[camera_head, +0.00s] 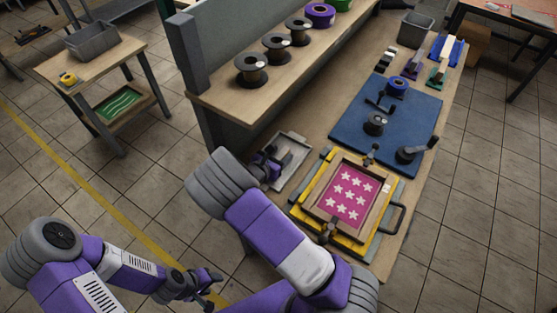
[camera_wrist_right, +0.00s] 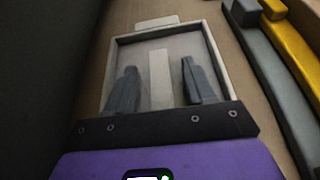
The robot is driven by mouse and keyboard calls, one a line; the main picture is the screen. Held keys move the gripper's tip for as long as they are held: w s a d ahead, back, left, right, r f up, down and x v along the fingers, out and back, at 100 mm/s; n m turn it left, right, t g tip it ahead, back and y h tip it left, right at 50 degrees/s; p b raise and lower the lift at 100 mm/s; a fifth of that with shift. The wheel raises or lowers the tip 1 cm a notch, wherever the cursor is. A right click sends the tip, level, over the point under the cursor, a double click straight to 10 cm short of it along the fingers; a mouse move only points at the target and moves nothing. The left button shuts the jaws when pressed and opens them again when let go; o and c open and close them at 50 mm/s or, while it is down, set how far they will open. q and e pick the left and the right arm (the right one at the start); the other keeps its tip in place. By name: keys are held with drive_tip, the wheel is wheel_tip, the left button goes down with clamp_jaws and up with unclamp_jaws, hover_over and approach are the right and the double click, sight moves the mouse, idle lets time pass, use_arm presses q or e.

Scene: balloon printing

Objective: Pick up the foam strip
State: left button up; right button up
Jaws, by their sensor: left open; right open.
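A pale, narrow strip, which looks like the foam strip (camera_wrist_right: 160,78), lies lengthwise in a shallow grey tray (camera_wrist_right: 117,72). The tray also shows in the head view (camera_head: 299,174), on the workbench left of the yellow printing frame. My right gripper (camera_head: 275,161) is over this tray. In the right wrist view its two dark fingers (camera_wrist_right: 158,78) are spread, one on each side of the strip, with gaps between. Whether the fingertips are at the strip's height I cannot tell. My left gripper (camera_head: 211,286) is open and empty over the floor, away from the bench.
The yellow printing frame (camera_head: 377,238) with a pink star-patterned panel (camera_head: 345,195) stands right of the tray. Behind it lies a blue mat (camera_head: 352,131) with dark tools. A raised shelf (camera_head: 222,87) with spools (camera_head: 250,70) borders the bench on the left.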

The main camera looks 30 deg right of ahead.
drive_tip(key=shift+f, duration=0.15)
clamp_jaws()
idle(0.4)
